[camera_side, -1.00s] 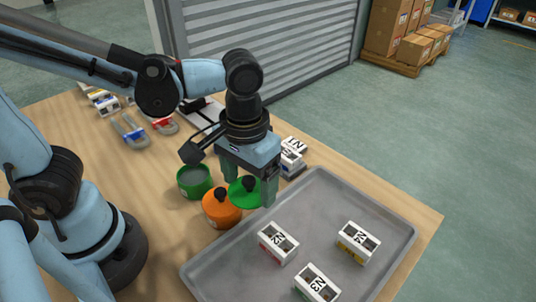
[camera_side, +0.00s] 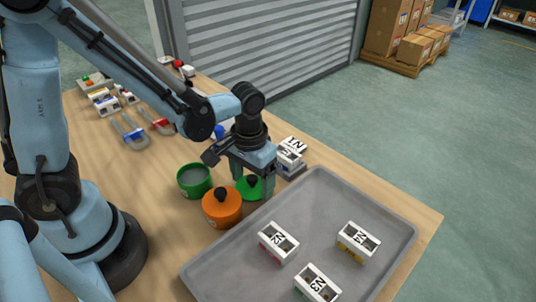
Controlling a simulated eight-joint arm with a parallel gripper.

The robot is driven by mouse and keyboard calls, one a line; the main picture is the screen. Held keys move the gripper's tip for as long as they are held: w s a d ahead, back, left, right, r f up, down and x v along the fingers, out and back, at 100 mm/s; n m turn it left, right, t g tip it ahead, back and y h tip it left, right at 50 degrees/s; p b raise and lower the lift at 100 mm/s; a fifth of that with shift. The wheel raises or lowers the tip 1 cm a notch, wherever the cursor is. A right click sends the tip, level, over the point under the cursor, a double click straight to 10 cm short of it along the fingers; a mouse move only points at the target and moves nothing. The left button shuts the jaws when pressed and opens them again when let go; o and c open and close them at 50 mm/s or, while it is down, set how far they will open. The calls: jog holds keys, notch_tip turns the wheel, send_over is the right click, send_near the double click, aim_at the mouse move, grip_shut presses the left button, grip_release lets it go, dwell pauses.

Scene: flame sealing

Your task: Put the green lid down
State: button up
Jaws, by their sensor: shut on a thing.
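The green lid (camera_side: 243,188) with its dark knob is just behind and to the right of the orange pot (camera_side: 221,211), which hides part of it. My gripper (camera_side: 252,180) points down over the lid, one finger on each side of the knob, and is shut on the lid. The lid is low, near the tabletop; I cannot tell whether it touches the wood. The green pot (camera_side: 194,182) stands open to the left, without a lid. The orange pot has an orange lid with a dark knob.
A grey tray (camera_side: 300,215) holds white boxes N2 (camera_side: 278,242), N3 (camera_side: 316,284) and N4 (camera_side: 358,241). Box N1 (camera_side: 291,147) stands close right of my gripper. Padlock-like clamps (camera_side: 130,134) lie at the left. Bare wood (camera_side: 160,205) lies left of the pots.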

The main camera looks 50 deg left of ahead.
aim_at(251, 177)
jog(key=shift+f, duration=0.25)
jog(key=o, duration=0.9)
notch_tip(251, 177, up, 12)
jog(key=s+a+r+m+t, duration=0.1)
jog(key=s+a+t, duration=0.1)
jog(key=a+t, duration=0.4)
jog(key=shift+a+r+m+t, duration=0.25)
jog(key=shift+m+t, duration=0.05)
jog(key=shift+t, duration=0.3)
jog(key=shift+s, duration=0.1)
